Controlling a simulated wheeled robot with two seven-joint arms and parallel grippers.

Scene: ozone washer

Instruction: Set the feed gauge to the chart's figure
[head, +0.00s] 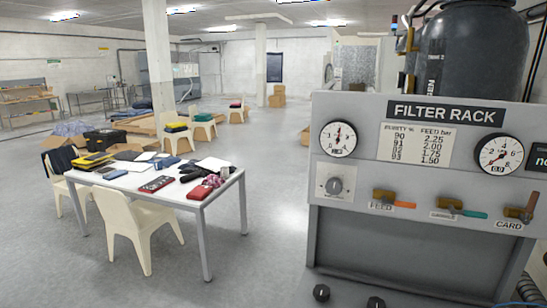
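The grey filter rack panel (375,170) stands close at the right. Its chart (415,145) pairs purity % with feed bar; the rows seem to read 90 2.25, 91 2.00, 92 1.75, 93 1.50. A round gauge (339,139) is left of the chart, its needle near vertical. A second gauge (499,154) is at the right, its needle pointing down-left; the small print is blurred. A round knob (334,187) sits under the left gauge. A valve with an orange handle (400,204) is labelled FEED. Neither gripper is in view.
A valve with a teal handle (474,214) and one marked CARD (520,208) sit right of FEED. A dark tank (470,50) stands behind the panel. A cluttered white table (195,190) and a cream chair (135,225) are at the left. Grey floor between is clear.

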